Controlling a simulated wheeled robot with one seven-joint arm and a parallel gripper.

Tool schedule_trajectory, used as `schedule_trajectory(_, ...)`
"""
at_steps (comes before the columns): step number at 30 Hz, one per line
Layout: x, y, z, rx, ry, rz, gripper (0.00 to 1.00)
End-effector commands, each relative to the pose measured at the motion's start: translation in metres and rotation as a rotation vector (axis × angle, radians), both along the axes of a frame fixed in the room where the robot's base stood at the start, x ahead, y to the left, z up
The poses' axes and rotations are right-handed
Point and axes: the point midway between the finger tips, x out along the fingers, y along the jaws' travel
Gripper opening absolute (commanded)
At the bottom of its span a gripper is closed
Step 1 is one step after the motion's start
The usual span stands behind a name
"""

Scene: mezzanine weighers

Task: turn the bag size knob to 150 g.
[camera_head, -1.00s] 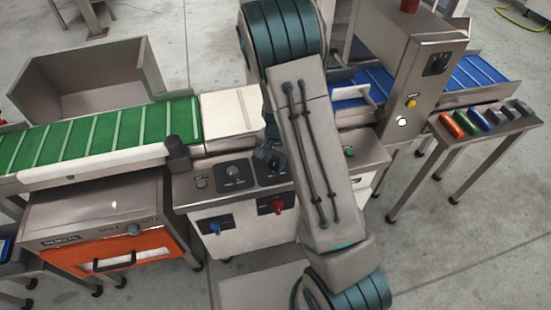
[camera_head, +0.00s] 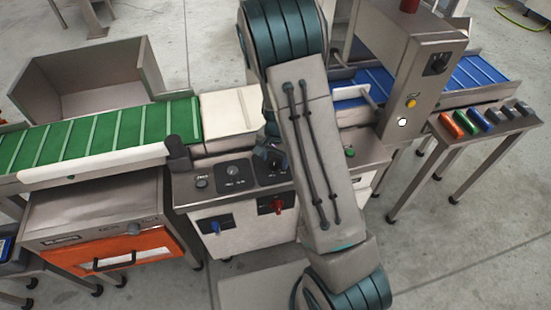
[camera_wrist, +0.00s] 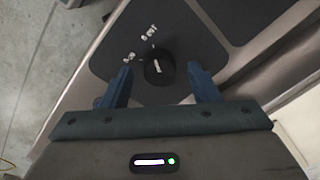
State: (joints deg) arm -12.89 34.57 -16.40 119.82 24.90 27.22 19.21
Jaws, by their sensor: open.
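A black round knob (camera_wrist: 159,69) with a white pointer mark sits on a dark panel (camera_wrist: 185,35) in the wrist view. Small white lettering lies on the panel to the upper left of the knob, too blurred to read. My gripper (camera_wrist: 159,84) is open, with one blue finger on each side of the knob and gaps showing between fingers and knob. In the head view my gripper (camera_head: 274,158) is over the right dark dial panel (camera_head: 270,177) of the steel console, and my arm hides part of that area.
A second dial panel (camera_head: 236,174) is just left on the console. Blue (camera_head: 214,225) and red (camera_head: 276,206) handles stick out of its front. A green conveyor (camera_head: 100,135) lies left, a blue conveyor (camera_head: 470,75) right. A side table (camera_head: 475,140) holds several coloured blocks.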

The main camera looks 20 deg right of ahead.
Motion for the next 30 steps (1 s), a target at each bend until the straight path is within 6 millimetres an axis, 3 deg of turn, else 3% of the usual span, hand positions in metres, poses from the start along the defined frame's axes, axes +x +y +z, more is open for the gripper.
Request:
schedule_trajectory(15, -0.003, -0.003, 0.108, 0.0, -0.004, 0.0, 0.55)
schedule_trajectory(21, -0.003, -0.004, 0.127, -0.001, -0.002, -0.001, 0.55)
schedule_trajectory(30, -0.004, -0.005, 0.13, -0.001, -0.001, -0.002, 0.55)
